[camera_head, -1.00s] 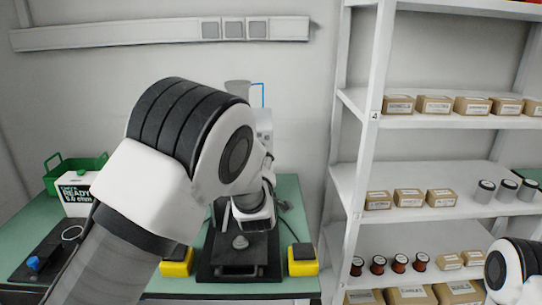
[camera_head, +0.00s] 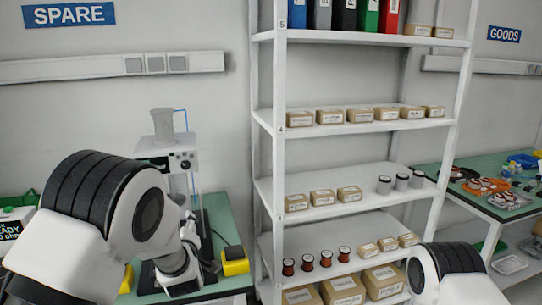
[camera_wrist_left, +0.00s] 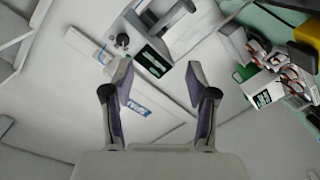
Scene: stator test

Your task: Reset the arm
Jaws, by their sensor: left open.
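My left arm (camera_head: 95,220) reaches in from the left in the head view, over the green bench (camera_head: 215,222). Its gripper is not clearly seen there, hidden by the arm. In the left wrist view my left gripper (camera_wrist_left: 158,78) is open, with its two fingers apart and nothing between them. My right arm (camera_head: 445,272) shows only as a white and black link at the bottom right of the head view. Its gripper is out of view.
A test machine (camera_head: 168,150) stands on the bench behind my left arm. A yellow block (camera_head: 235,262) is beside it. A white shelf (camera_head: 350,185) with boxes, spools and cans stands in the middle. Another green bench (camera_head: 510,205) with parts is at the right.

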